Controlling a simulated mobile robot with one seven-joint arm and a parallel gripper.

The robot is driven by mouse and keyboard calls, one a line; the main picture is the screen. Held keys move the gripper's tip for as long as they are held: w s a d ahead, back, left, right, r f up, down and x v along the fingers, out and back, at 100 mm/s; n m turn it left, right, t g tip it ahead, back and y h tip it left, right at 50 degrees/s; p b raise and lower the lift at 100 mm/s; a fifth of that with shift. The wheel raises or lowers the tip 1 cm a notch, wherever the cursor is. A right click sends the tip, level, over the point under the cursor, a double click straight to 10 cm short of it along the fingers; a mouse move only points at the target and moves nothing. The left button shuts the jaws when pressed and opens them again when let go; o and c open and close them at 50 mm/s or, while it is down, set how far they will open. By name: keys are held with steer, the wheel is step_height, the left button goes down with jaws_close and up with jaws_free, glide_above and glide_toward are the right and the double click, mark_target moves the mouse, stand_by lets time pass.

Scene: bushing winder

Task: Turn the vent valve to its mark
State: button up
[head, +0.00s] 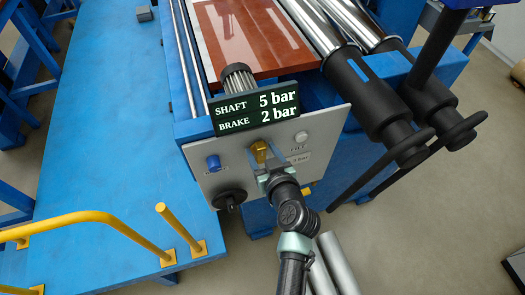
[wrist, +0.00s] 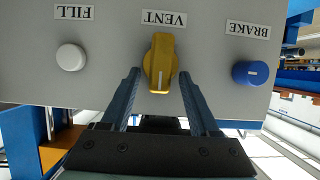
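The vent valve is a yellow knob (wrist: 160,62) on a grey panel, beside the upside-down VENT label (wrist: 164,18) in the wrist view. A pale line on the knob points toward the bottom of that view, away from the label. I cannot make out a separate mark on the panel. The knob also shows in the head view (head: 260,151), partly hidden by my gripper (head: 268,170). In the wrist view my gripper (wrist: 159,74) is open, with one finger on each side of the knob and a small gap on both sides.
A white FILL button (wrist: 71,57) and a blue BRAKE knob (wrist: 250,73) flank the valve. A black knob (head: 229,200) sits low on the panel. A sign (head: 256,108) above reads SHAFT 5 bar, BRAKE 2 bar. Yellow rails (head: 90,220) stand at left; black-ended rollers (head: 375,105) at right.

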jaws_close()
stand_by(0.3)
steer(key=m+b, duration=0.1)
steer(key=m+y+b, duration=0.1)
steer(key=b, duration=0.1)
steer(key=d+m+y+b, duration=0.1)
steer(key=shift+w+f, duration=0.2)
steer(key=shift+f, duration=0.05)
steer(key=m+y+b, duration=0.1)
steer(key=m+b, duration=0.2)
steer(key=d+f+m+y+b, duration=0.1)
steer(key=m+y+b, duration=0.1)
steer(key=m, duration=0.1)
steer(key=f+m+t+y+b, duration=0.1)
steer(key=m+y+b, duration=0.1)
steer(key=m+b, duration=0.1)
steer(key=shift+w+d+m+b, duration=0.15)
steer(key=shift+m+b, duration=0.15)
steer(key=shift+m, duration=0.6)
